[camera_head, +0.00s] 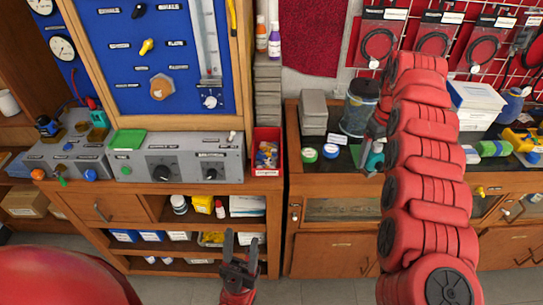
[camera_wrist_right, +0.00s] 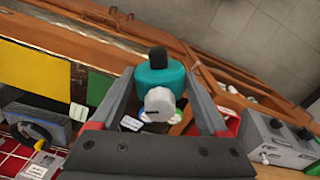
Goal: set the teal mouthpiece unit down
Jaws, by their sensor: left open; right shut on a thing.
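The teal mouthpiece unit (camera_head: 375,160) is at my right gripper (camera_head: 377,138), over the front of the right counter in the head view. The right wrist view shows its round teal body (camera_wrist_right: 158,73) with a black top and a white round part facing the camera. My right gripper's fingers (camera_wrist_right: 162,104) are shut on it. I cannot tell whether its underside touches the counter. My right arm hides part of the counter. My left gripper (camera_head: 240,262) is open and empty, low in front of the left bench.
The right counter (camera_head: 345,158) has a dark top. A red bin (camera_head: 267,138) and a grey regulator box (camera_head: 175,157) are further left.

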